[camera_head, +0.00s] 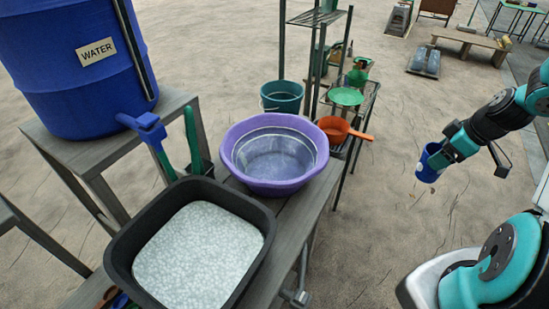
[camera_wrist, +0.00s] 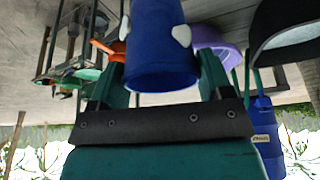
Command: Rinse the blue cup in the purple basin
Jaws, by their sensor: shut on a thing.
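The purple basin (camera_head: 235,151) sits on the grey bench in the head view, with what looks like clear water inside. The blue cup (camera_head: 427,164) is off to the right, away from the bench, over open ground. My gripper (camera_head: 434,160) is shut on the cup and holds it in the air. In the wrist view the blue cup (camera_wrist: 160,45) fills the space between the fingers of my gripper (camera_wrist: 158,85). The purple basin (camera_wrist: 222,45) shows partly behind the cup there. The cup's inside is hidden.
A black tub (camera_head: 122,262) of pale material stands in front of the basin. A blue water barrel (camera_head: 75,75) stands at left. A teal bucket (camera_head: 281,97), an orange pan (camera_head: 336,130) and a green dish (camera_head: 346,96) lie behind the basin. Ground between bench and arm is clear.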

